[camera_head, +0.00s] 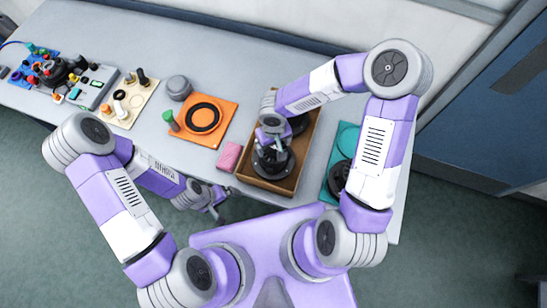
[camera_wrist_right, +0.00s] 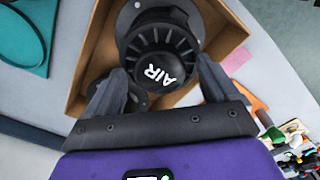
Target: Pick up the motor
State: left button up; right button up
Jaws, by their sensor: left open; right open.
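A black round ribbed unit marked AIR (camera_wrist_right: 160,52), which looks like the motor, stands in a brown box (camera_head: 243,182). It also shows in the head view (camera_head: 272,162) at the box's near end. My right gripper (camera_head: 270,135) is over the box, pointing down. In the right wrist view its open fingers (camera_wrist_right: 162,88) lie on either side of the unit's lower part in the picture. I cannot tell if they touch it. A second dark part (camera_head: 298,124) is in the box's far end, partly hidden by my arm. My left gripper (camera_head: 217,203) is open and empty by the table's near edge.
A pink block (camera_head: 229,156) lies left of the box. An orange plate with a black ring (camera_head: 203,117) and a grey round part (camera_head: 179,87) are further left. A teal mat (camera_head: 346,140) is right of the box. Several small parts crowd the table's left end.

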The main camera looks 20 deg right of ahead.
grip_shut()
dwell(0.4)
jog(key=shift+w+r, duration=0.1)
